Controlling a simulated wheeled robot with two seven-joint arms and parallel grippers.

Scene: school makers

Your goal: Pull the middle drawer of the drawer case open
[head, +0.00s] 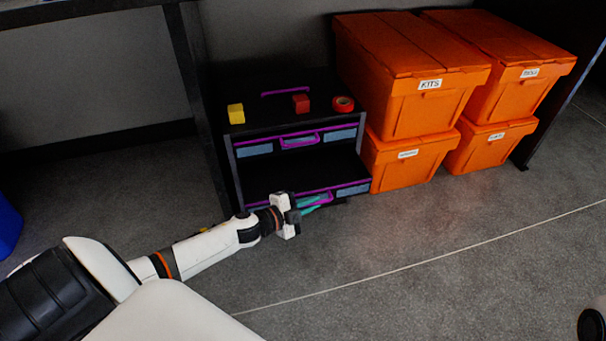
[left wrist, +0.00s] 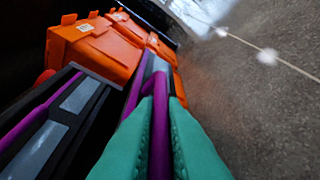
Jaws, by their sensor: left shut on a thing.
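The black drawer case (head: 231,168) with purple trim stands against the wall in the head view. Its top drawer (head: 254,150) is flush, with grey-blue panels and a purple handle. Below it, the middle drawer (head: 350,190) appears to stand out from the case, with a dark space showing behind its front. My left gripper (head: 312,205) is at that drawer's front. In the left wrist view its teal fingers (left wrist: 160,130) are shut on the purple handle (left wrist: 159,105). Anything below this drawer is hidden. My right gripper is not in view.
A yellow cube (head: 236,114), a red block (head: 301,103) and a red tape roll (head: 343,103) sit on the case. Stacked orange bins (head: 408,165) stand close at its right, a dark table leg (head: 200,110) at its left.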

